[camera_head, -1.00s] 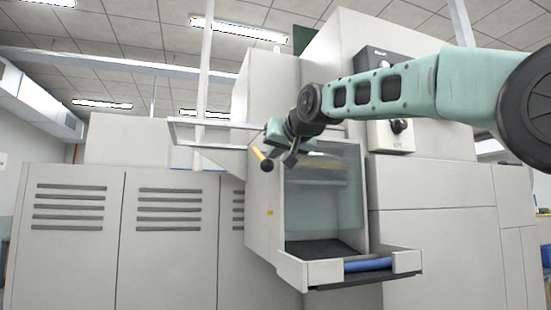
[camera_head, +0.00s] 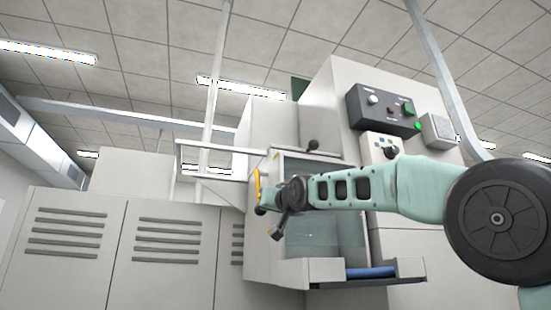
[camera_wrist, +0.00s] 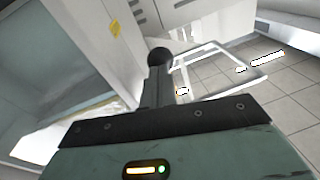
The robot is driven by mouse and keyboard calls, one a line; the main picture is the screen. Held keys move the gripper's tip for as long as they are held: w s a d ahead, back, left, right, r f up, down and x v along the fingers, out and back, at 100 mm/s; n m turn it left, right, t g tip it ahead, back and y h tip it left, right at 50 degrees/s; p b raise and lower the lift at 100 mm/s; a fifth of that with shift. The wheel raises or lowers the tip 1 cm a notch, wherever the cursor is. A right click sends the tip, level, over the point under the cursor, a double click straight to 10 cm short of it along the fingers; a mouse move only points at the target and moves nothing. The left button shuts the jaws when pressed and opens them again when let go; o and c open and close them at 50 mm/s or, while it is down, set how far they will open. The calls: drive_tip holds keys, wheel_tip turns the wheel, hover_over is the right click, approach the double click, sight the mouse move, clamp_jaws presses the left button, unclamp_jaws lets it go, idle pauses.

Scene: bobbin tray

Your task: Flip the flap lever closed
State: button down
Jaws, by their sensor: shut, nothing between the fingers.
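A lever with a yellow shaft (camera_head: 257,184) and a dark ball end (camera_head: 261,210) is at the left side of the grey machine housing (camera_head: 263,255) in the head view. Its ball end points down. My gripper (camera_head: 277,235) is shut and empty, just right of and below the lever in the head view; I cannot tell whether they touch. In the wrist view, a dark ball (camera_wrist: 160,57) on a grey stalk shows just beyond my gripper's dark edge. The lever's pivot is not clear, and my arm hides part of the housing.
The open tray (camera_head: 405,269) with a blue roll (camera_head: 371,272) juts from the housing below my arm. Another dark knob (camera_head: 312,145) stands above the housing. A control box (camera_head: 386,109) is up to the right. A pale rail frame (camera_head: 205,148) sticks out left.

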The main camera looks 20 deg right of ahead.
drive_tip(key=shift+w+f, duration=0.5)
drive_tip(key=shift+w, duration=0.25)
drive_tip(key=shift+w+f, duration=0.5)
drive_tip(key=shift+w, duration=0.25)
drive_tip(key=s+d+f+b, duration=0.1)
drive_tip(key=s+b, duration=0.7)
drive_tip(key=s, duration=0.9)
drive_tip(key=shift+s+d+f+b, duration=0.15)
drive_tip(key=shift+d+f+b, duration=0.15)
drive_tip(key=shift+d, duration=0.4)
